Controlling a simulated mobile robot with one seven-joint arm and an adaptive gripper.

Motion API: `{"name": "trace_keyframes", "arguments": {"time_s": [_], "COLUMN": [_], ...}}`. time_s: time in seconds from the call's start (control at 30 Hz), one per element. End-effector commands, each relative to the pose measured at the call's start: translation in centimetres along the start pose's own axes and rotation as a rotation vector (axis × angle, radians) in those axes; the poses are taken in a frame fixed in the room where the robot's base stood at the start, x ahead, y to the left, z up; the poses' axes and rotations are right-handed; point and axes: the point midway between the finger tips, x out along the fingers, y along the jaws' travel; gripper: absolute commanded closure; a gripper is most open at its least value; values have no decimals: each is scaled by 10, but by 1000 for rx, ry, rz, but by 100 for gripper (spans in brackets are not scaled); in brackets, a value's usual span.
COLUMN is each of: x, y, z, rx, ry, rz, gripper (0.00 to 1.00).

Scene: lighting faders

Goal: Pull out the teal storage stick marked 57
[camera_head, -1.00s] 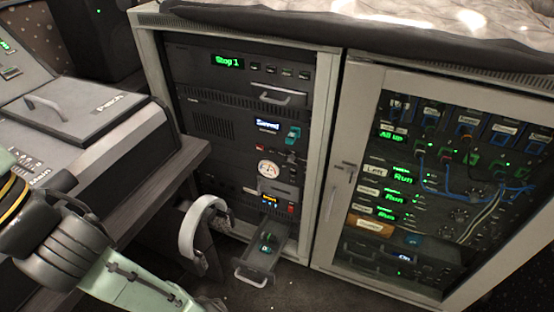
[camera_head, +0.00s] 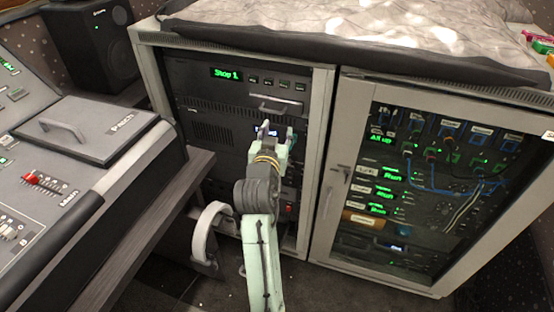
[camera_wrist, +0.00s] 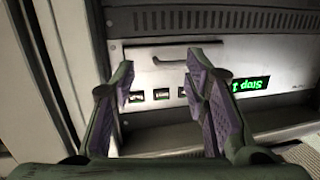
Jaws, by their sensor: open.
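My gripper (camera_head: 277,130) is raised in front of the left rack (camera_head: 328,110), in front of its middle panels. In the wrist view my gripper (camera_wrist: 160,75) has its two purple-padded fingers spread wide, with nothing between them. My gripper and arm cover the part of the rack where a teal piece showed earlier, beside the "Saved" display. No marking 57 can be read.
The wrist view shows the "Stop 1" panel (camera_wrist: 145,80) upside down, with a handle (camera_wrist: 168,58). Headphones (camera_head: 207,232) hang at the desk edge, left of my arm. A glass-doored rack (camera_head: 345,130) stands at right; a mixing desk (camera_head: 80,190) stands at left.

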Motion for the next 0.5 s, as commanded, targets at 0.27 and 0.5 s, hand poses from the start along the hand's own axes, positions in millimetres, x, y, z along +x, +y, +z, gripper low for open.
{"name": "trace_keyframes", "arguments": {"time_s": [0.27, 0.5], "x": [-14, -2], "y": [10, 12], "z": [85, 88], "rx": [-11, -12], "ry": [-48, -41], "rz": [163, 171], "gripper": [58, 58]}}
